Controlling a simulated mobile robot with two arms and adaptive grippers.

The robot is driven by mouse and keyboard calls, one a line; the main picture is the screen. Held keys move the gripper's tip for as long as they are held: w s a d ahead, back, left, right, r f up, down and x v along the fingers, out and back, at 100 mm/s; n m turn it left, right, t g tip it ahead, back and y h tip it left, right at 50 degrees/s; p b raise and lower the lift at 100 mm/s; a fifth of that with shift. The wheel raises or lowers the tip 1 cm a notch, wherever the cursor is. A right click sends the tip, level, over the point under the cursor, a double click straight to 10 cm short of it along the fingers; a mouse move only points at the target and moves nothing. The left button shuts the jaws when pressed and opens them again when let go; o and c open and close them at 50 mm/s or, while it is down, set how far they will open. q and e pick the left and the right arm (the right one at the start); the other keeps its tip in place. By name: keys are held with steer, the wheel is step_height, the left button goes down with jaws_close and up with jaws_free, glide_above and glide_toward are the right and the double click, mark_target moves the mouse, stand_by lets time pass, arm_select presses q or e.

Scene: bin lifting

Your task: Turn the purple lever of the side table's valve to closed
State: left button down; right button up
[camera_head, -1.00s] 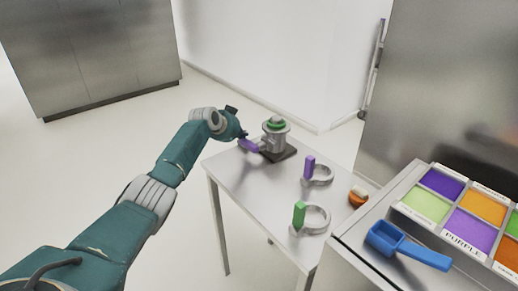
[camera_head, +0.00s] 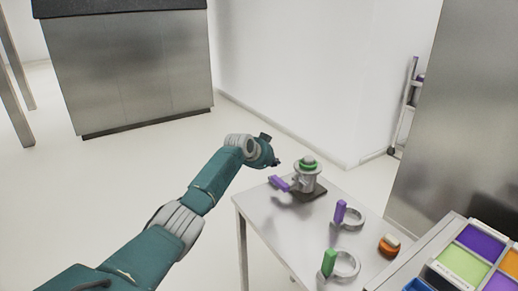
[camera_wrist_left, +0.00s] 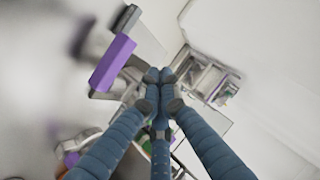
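The valve (camera_head: 307,180) stands on a dark base near the far end of the side table, with a green ring near its top. Its purple lever (camera_head: 279,184) points left from the body, towards the table's left edge. My left gripper (camera_head: 277,162) is just above and behind the lever in the head view, with a small gap between them. In the left wrist view its fingertips (camera_wrist_left: 158,75) are together with nothing seen between them. The purple lever (camera_wrist_left: 112,62) shows left of them there. My right gripper is not in view.
A counter with coloured compartments (camera_head: 465,265) stands at right. A white wall is behind the table.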

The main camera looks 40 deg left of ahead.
arm_select(q)
steer(key=s+a+r+b, duration=0.2)
steer(key=s+r, duration=0.4)
steer(key=shift+s+a, duration=0.15)
steer(key=shift+a, duration=0.2)
steer(key=shift+r, duration=0.15)
